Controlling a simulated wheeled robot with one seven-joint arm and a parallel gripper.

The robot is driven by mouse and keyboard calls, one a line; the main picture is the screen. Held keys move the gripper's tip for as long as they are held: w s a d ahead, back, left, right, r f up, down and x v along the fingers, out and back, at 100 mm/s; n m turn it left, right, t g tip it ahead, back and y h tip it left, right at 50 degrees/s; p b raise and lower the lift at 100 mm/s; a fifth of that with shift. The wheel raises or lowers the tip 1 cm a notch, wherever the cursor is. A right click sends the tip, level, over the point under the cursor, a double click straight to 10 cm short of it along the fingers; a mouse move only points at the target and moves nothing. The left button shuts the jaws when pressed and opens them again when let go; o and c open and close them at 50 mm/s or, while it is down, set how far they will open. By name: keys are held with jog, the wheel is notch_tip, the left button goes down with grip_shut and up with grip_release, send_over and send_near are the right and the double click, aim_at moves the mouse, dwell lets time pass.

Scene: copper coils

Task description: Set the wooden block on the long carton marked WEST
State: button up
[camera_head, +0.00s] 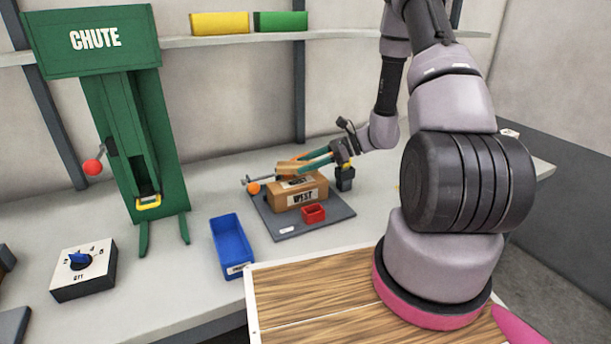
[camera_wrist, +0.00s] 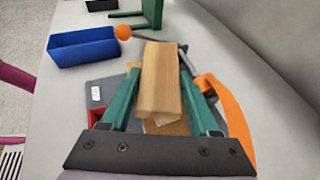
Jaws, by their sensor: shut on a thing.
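The long carton marked WEST (camera_head: 298,198) sits on a dark grey plate on the bench. My gripper (camera_head: 299,164) is just above the carton, its green fingers pointing left. In the wrist view my gripper (camera_wrist: 158,95) is shut on the wooden block (camera_wrist: 161,75), which lies between the two fingers. The block also shows in the head view (camera_head: 288,168), at the carton's top. I cannot tell whether the block touches the carton.
A small red bin (camera_head: 314,213) stands in front of the carton on the grey plate (camera_head: 285,232). An orange ball on a rod (camera_head: 253,188) is left of the carton. A blue bin (camera_head: 231,243) stands left of the plate. The green chute (camera_head: 125,130) stands farther left.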

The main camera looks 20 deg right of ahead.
aim_at(309, 181)
jog(key=shift+f, duration=1.9)
jog(key=o, duration=1.4)
jog(key=shift+f, duration=0.15)
jog(key=shift+d+r, duration=0.25)
jog(key=shift+d, duration=0.05)
jog(key=v, duration=1.1)
jog(key=s+a+r+n+g+h, duration=0.1)
jog(key=s+a+r+n+h, duration=0.15)
jog(key=r, duration=0.35)
jog(key=s+a+r+n+h, duration=0.1)
jog(key=s+r+n, duration=0.15)
jog(key=r, duration=0.35)
jog(key=s+a+r+n+g+h, duration=0.1)
jog(key=a+r+n+h, duration=0.1)
jog(key=r+n, duration=0.3)
jog(key=s+r+n+t+h, duration=0.2)
jog(key=s+r, duration=0.2)
jog(key=r, duration=0.1)
jog(key=s+r+n+t+h, duration=0.2)
jog(key=s+r, duration=0.2)
jog(key=r, duration=0.2)
jog(key=s+a+r+n+t+h, duration=0.1)
jog(key=s+r+n+t+h, duration=0.1)
jog(key=s+r, duration=0.3)
jog(key=shift+s+r+t, duration=0.1)
jog(key=shift+r+t, duration=0.15)
jog(key=shift+t, duration=0.05)
